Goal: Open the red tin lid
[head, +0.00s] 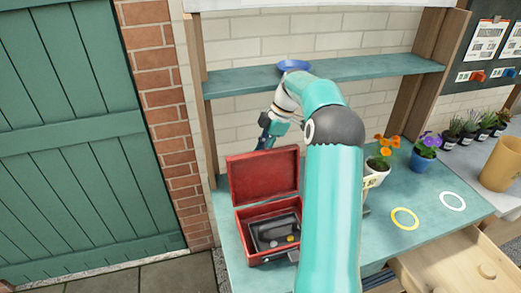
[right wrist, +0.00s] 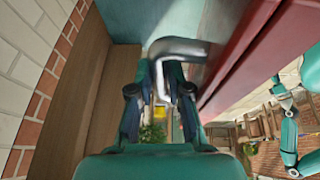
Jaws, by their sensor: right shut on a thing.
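The red tin (head: 240,222) stands on the teal bench, with its red lid (head: 264,176) swung up and leaning back, nearly upright. A dark grey tray or insert with small items, one orange, shows inside the tin. My right gripper (head: 266,138) is behind the lid's top edge, partly hidden by my arm. In the right wrist view my right gripper (right wrist: 160,92) is shut on a bent metal handle (right wrist: 180,47), beside the red lid (right wrist: 238,60). My left gripper does not show clearly in either view.
A teal shelf (head: 240,82) with a blue bowl (head: 293,66) is above the bench. Potted orange (head: 374,175) and purple (head: 424,158) flowers stand right of my arm, with yellow (head: 405,219) and white (head: 453,201) rings in front. An open wooden drawer (head: 450,265) juts out at lower right.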

